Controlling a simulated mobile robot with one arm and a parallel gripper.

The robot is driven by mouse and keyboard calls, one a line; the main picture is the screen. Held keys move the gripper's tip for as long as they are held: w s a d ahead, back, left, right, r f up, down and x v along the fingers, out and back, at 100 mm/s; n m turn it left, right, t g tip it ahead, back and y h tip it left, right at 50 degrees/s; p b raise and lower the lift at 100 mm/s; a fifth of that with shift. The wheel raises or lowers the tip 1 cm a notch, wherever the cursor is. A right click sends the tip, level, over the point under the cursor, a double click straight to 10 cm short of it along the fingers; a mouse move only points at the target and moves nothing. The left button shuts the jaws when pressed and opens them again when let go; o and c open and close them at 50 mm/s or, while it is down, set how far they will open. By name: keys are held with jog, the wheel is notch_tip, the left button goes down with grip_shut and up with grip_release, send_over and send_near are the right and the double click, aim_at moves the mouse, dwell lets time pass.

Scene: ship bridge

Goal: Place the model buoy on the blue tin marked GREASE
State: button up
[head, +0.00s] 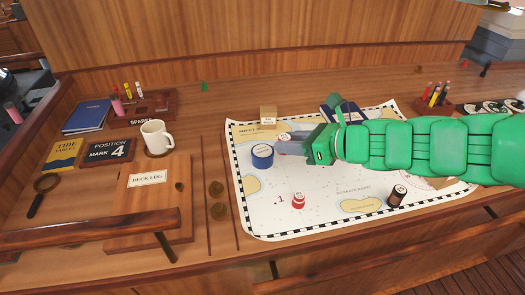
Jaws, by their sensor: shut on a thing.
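I cannot tell whether the held thing touches the tin. Another small red-and-white piece (298,200) stands lower on the chart, beside a red 1.
A dark cylinder (398,195) is at the chart's lower right. A white mug (157,138), books and a deck log board (148,200) lie left. The chart (258,212) is bare at lower left.

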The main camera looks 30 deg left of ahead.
jog(key=shift+s+a+r, duration=0.3)
jog(key=shift+s+a, duration=0.3)
jog(key=shift+a, duration=0.3)
jog(key=shift+w+a, duration=0.1)
jog(key=shift+a, duration=0.05)
jog(key=w+a+f, duration=0.4)
jog(key=w+a, duration=0.2)
send_over(267, 153)
jog(key=f, duration=0.5)
jog(key=shift+s+d, duration=0.15)
jog(key=shift+d, duration=0.05)
jog(key=shift+w+a+f, duration=0.25)
jog(key=shift+f, duration=1.7)
jog(key=o, duration=1)
jog(key=shift+f, duration=0.1)
